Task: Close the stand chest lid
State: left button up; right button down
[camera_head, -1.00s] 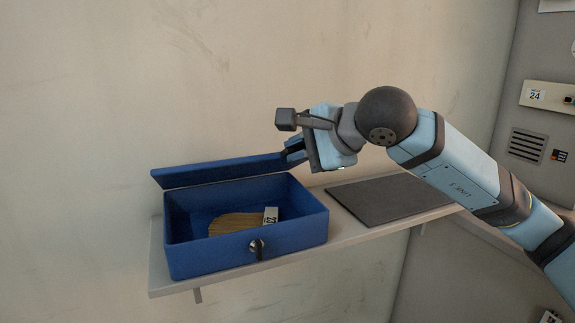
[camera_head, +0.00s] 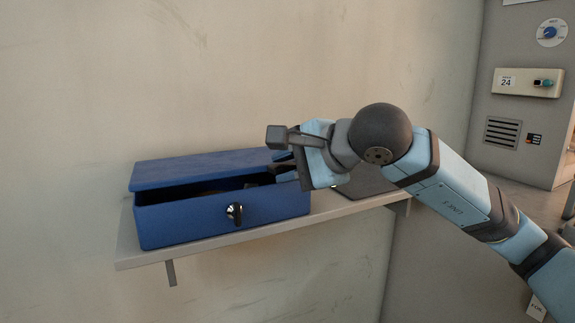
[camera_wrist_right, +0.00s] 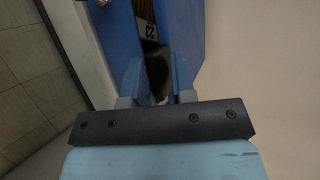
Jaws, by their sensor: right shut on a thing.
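The blue chest (camera_head: 190,222) stands on a shelf, its front lock and key facing me. Its lid (camera_head: 200,168) is tilted low over the box, with a narrow dark gap along the front. In the right wrist view, the fingers (camera_wrist_right: 155,83) reach the chest's side, with the lid (camera_wrist_right: 183,28) to the right and the box wall (camera_wrist_right: 116,45) to the left. A numbered tag (camera_wrist_right: 149,31) shows in the gap. The exact grip is partly hidden. My left gripper is not in view.
The shelf (camera_head: 240,237) runs along the wall under the chest. A dark flat mat (camera_head: 362,186) lies on it, right of the chest, partly behind my right arm. A grey panel with a control box (camera_head: 527,82) and vent stands at the far right.

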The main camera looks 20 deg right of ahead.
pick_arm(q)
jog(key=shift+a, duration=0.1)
pick_arm(e)
jog(key=shift+f, duration=0.3)
jog(key=c, duration=1.3)
grip_release()
jog(key=shift+c, duration=0.2)
jog(key=shift+o, duration=0.9)
jog(key=shift+w, duration=0.2)
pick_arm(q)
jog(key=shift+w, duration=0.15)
pick_arm(e)
jog(key=shift+s+r, duration=0.1)
jog(key=shift+s+d+r, duration=0.15)
pick_arm(q)
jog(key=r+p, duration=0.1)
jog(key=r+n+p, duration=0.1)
jog(key=p, duration=0.1)
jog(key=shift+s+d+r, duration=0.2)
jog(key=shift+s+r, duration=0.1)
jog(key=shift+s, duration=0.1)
pick_arm(e)
jog(key=v, duration=1.3)
